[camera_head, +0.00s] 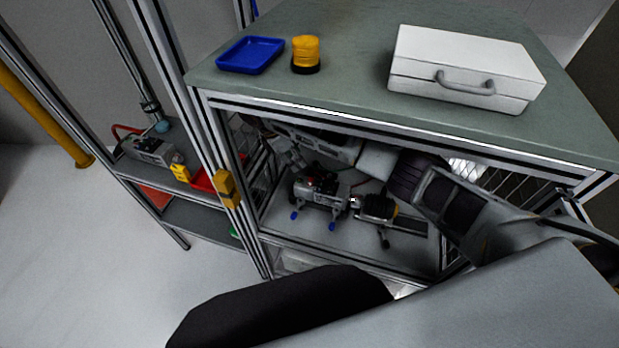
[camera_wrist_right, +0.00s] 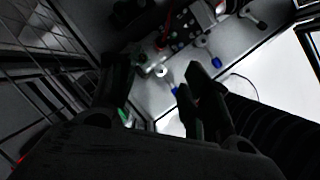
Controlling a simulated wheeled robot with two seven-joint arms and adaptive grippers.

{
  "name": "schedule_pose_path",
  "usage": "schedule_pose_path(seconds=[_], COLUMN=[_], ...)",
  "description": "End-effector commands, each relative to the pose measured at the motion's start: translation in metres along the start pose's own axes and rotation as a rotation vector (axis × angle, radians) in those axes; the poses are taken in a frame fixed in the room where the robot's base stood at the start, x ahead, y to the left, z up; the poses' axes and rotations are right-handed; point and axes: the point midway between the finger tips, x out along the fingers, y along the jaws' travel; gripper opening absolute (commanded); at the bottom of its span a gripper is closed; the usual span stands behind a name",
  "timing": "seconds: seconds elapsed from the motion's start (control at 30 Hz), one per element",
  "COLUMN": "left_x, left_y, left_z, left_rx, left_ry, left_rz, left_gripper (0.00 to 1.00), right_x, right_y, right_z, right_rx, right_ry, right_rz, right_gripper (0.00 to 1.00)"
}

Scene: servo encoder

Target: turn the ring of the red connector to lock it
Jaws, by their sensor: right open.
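The motor unit (camera_head: 322,190) sits on the lower shelf inside the frame, and part of it also shows in the right wrist view (camera_wrist_right: 185,35). A small red part on it, probably the red connector (camera_wrist_right: 163,41), lies beyond my fingers in the wrist view. It is dark and small, and its ring cannot be made out. My right gripper (camera_wrist_right: 155,85) is open and empty, its two dark fingers apart, short of the motor unit. In the head view my right arm reaches in from the right under the tabletop, and its gripper (camera_head: 292,158) is partly hidden there. My left gripper is not in view.
The tabletop (camera_head: 340,85) and frame posts enclose the shelf. Blue-tipped clamps (camera_head: 331,226) stick out in front of the motor unit.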

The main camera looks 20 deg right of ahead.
Motion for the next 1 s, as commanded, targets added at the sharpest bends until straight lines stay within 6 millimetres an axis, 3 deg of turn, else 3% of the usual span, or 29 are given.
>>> schedule_pose_path(seconds=[0.57,0.77,1.0], left_x=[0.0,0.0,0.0], left_y=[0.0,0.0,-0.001], left_z=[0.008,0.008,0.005], left_rx=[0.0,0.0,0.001], left_ry=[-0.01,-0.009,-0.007], left_rz=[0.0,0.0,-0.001], left_gripper=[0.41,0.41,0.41], right_x=[0.004,0.017,0.046], right_y=[0.0,0.0,-0.001], right_z=[0.0,0.0,0.0], right_rx=[-0.014,-0.013,-0.014], right_ry=[0.0,-0.001,-0.001], right_rz=[-0.001,-0.002,-0.003], right_gripper=[0.48,0.48,0.48])
